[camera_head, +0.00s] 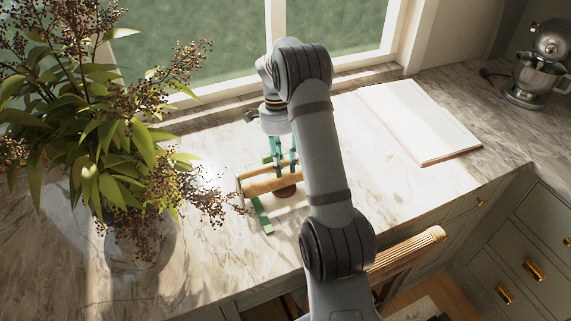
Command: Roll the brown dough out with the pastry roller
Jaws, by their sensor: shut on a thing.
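My gripper (283,168) points down over the counter, partly hidden behind my arm. Its teal fingers are shut on the wooden pastry roller (262,184). The roller lies crosswise, its left end in clear view and its right end hidden by my arm. The brown dough (286,192) shows as a small dark patch at the near side of the roller, close to my arm. I cannot tell whether the roller touches it.
A green strip (262,216) lies on the marble counter (215,245) by the roller. A leafy plant in a vase (140,245) stands left. An open book (420,125) lies right, with a stand mixer (540,65) beyond. The window is behind. Counter between roller and book looks clear.

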